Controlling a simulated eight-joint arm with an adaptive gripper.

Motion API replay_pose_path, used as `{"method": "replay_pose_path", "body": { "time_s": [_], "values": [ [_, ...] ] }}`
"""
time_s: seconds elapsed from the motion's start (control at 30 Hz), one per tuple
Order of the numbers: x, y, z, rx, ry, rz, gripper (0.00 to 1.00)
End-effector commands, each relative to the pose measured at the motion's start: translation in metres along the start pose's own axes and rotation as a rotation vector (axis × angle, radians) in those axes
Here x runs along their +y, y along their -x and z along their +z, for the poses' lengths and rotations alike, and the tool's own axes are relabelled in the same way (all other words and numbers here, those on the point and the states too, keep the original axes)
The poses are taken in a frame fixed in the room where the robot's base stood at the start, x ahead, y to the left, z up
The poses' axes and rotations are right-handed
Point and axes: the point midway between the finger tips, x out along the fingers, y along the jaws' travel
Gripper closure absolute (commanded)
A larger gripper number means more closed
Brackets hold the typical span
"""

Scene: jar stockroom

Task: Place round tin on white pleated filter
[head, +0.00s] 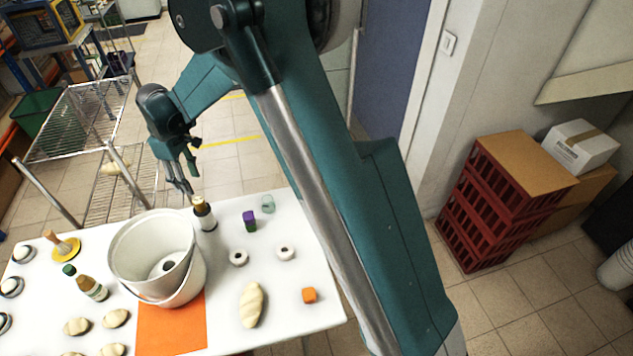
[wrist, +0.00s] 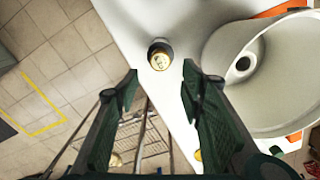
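My gripper (head: 178,186) is open and empty, above the far edge of the white table (head: 310,310). In the wrist view its fingers (wrist: 160,76) are spread wide, with a gold-capped bottle (wrist: 160,56) beyond them. I cannot pick out the round tin with certainty; small pale discs with dark rims (head: 12,286) lie at the table's left edge. No pleated white filter is clearly recognisable. A large white open vessel (head: 130,246) stands on an orange mat (head: 172,328), with a small dark spot inside; it also shows in the wrist view (wrist: 275,105).
The dark bottle (head: 204,216) stands behind the vessel. Two white rings (head: 286,253), a purple block (head: 249,221), a glass (head: 268,204), a bread roll (head: 252,304) and an orange cube (head: 309,295) lie to the right. A wire rack (head: 85,115) stands behind the table.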

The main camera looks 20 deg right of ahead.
Motion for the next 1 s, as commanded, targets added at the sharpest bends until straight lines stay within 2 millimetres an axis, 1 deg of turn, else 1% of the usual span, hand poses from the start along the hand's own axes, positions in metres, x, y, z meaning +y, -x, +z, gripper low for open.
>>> {"method": "replay_pose_path", "body": {
  "time_s": [0.17,0.27,0.37,0.63,0.8,1.0],
  "values": [
    [0.003,0.009,0.009,0.007,-0.016,0.005,0.61],
    [0.005,0.019,0.018,0.015,-0.034,0.01,0.61],
    [0.009,0.034,0.032,0.029,-0.063,0.019,0.61],
    [0.018,0.08,0.084,0.074,-0.16,0.049,0.61],
    [0.02,0.107,0.118,0.105,-0.223,0.068,0.61],
    [0.02,0.134,0.159,0.141,-0.299,0.091,0.61]
  ]
}}
